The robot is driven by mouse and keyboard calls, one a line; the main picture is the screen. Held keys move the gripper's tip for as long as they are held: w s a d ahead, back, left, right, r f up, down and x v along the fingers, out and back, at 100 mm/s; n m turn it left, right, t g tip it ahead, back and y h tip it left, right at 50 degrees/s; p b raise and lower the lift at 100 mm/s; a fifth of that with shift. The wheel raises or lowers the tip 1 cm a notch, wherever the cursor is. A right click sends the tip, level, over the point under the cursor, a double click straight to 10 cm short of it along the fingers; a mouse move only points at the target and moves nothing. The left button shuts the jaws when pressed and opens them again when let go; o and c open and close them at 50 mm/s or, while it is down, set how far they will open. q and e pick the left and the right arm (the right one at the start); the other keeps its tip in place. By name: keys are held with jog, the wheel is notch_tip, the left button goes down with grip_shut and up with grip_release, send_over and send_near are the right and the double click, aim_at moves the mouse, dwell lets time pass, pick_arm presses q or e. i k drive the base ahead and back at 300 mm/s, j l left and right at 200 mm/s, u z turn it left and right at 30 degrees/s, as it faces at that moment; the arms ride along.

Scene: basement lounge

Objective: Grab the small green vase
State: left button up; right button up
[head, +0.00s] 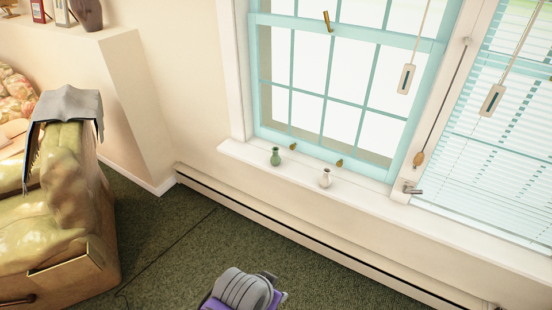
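The small green vase (275,156) stands upright on the white window sill (237,151), near the sill's left end. A small white vase (325,178) stands on the same sill to its right, with a gap between them. Neither of my grippers is in view, so nothing is seen touching the green vase.
Behind the sill is a window with a teal frame (378,104); blinds (510,140) cover the one at right. A grey and purple object (240,290) is on the carpet at the bottom. A yellow-green sofa (50,210) stands at left.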

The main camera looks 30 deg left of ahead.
aim_at(275, 160)
jog(key=i+j, duration=0.2)
jog(key=j, duration=0.2)
jog(key=i+j, duration=0.2)
jog(key=j, duration=0.2)
jog(key=i+j, duration=0.2)
jog(key=j, duration=0.2)
jog(key=i+j, duration=0.25)
jog(key=j, duration=0.15)
jog(key=i+j, duration=0.2)
jog(key=j, duration=0.2)
jog(key=i+j, duration=0.2)
jog(key=j, duration=0.2)
jog(key=i+j, duration=0.2)
jog(key=j, duration=0.2)
